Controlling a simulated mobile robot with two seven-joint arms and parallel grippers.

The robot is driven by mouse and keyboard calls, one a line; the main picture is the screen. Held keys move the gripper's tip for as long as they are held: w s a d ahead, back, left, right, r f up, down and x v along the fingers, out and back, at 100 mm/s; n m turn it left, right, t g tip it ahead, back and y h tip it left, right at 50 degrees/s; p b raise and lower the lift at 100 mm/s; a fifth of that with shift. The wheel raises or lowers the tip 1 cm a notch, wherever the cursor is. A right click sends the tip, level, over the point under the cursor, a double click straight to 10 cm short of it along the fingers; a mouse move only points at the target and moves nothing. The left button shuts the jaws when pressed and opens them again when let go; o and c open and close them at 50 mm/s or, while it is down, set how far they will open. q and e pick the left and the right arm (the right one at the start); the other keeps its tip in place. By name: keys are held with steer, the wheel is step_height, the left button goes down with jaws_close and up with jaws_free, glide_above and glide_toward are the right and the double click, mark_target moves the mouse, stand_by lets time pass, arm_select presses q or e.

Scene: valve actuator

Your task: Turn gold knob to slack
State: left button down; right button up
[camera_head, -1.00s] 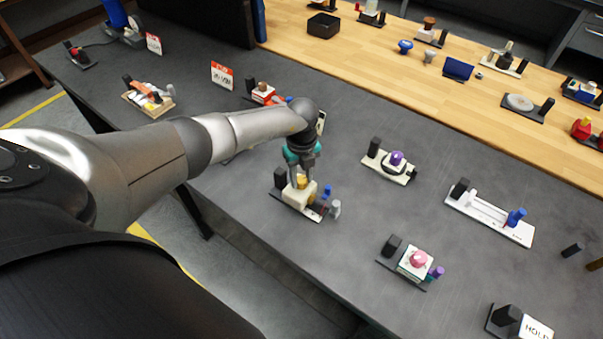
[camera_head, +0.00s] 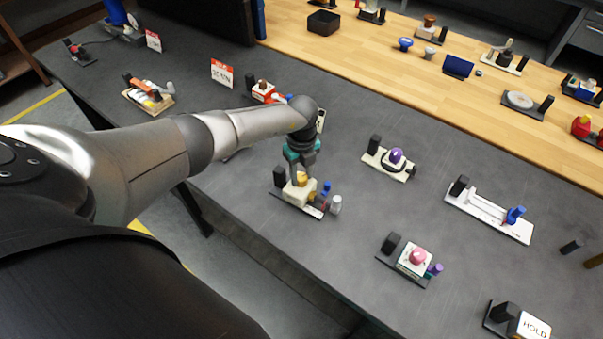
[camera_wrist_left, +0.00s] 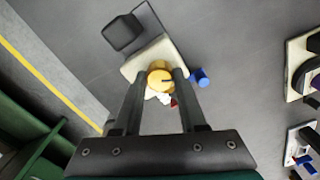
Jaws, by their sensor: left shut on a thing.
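The gold knob (camera_wrist_left: 160,77) sits on a cream block (camera_wrist_left: 146,61) on a dark base plate. In the head view the knob (camera_head: 302,179) shows just under my left gripper (camera_head: 300,173), on the cream block (camera_head: 297,193). In the left wrist view the two fingers of my left gripper (camera_wrist_left: 161,82) stand on either side of the knob and are shut on it. A dark mark shows on the knob's top. My right gripper is in neither current view.
A blue knob (camera_head: 326,188) and a grey-white cylinder (camera_head: 336,204) stand right beside the cream block. A black block (camera_head: 280,176) stands at its left. A purple-knob unit (camera_head: 391,160) and a pink-knob unit (camera_head: 413,259) stand further right, with bare grey table between.

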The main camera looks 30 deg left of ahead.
mark_target(302, 177)
stand_by(0.5)
arm_select(q)
steer(key=shift+c, duration=2.2)
jaws_free()
steer(key=shift+r, duration=0.1)
step_height(302, 177, up, 15)
steer(key=shift+d, duration=0.1)
